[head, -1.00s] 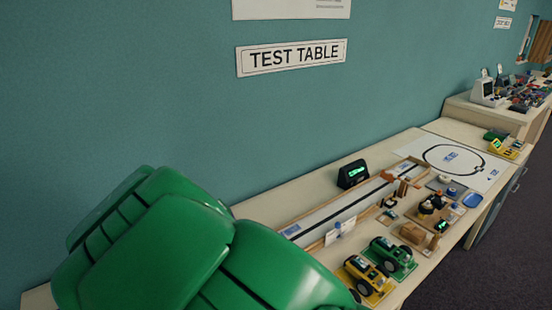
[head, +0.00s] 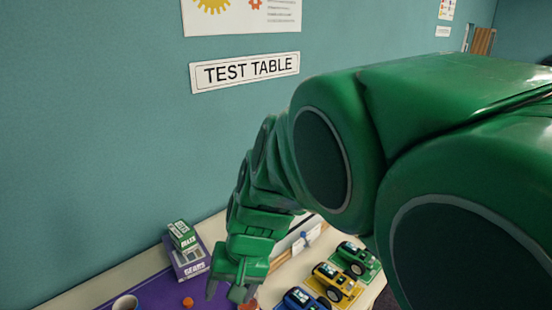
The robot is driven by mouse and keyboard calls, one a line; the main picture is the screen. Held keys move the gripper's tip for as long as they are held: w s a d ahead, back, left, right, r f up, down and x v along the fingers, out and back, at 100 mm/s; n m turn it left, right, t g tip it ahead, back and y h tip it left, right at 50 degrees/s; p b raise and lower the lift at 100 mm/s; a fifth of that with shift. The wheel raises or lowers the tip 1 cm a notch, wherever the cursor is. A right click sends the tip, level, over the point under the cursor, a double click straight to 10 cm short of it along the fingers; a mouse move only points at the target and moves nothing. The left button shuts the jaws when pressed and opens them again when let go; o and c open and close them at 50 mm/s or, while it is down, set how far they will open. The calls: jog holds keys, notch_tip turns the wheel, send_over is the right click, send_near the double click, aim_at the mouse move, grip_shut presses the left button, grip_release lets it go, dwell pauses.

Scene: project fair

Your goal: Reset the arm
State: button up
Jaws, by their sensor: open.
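My green arm (head: 330,150) crosses the head view from the right edge down to the lower middle, with its large links close to the camera. My gripper (head: 225,292) is at the lower end, pointing down over the table. Its fingers are apart, and no object shows between them. The arm hides much of the right side of the table.
A green box (head: 181,236) sits on a purple box marked GEARS (head: 190,264), left of my gripper. A mug (head: 125,302) and a small orange piece (head: 187,302) are near the bottom edge. Blue (head: 303,299), yellow (head: 335,284) and green (head: 357,261) model cars stand right.

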jog(key=s+d+g+h, duration=0.1)
jog(key=s+d, duration=0.6)
jog(key=d, duration=0.4)
jog(key=s+d+m+h, duration=0.1)
jog(key=s+d+h, duration=0.1)
jog(key=s+d, duration=0.6)
jog(key=d, duration=0.4)
jog(key=shift+r+m+g, duration=0.3)
jog(key=shift+r+g, duration=0.05)
jog(key=shift+g, duration=0.05)
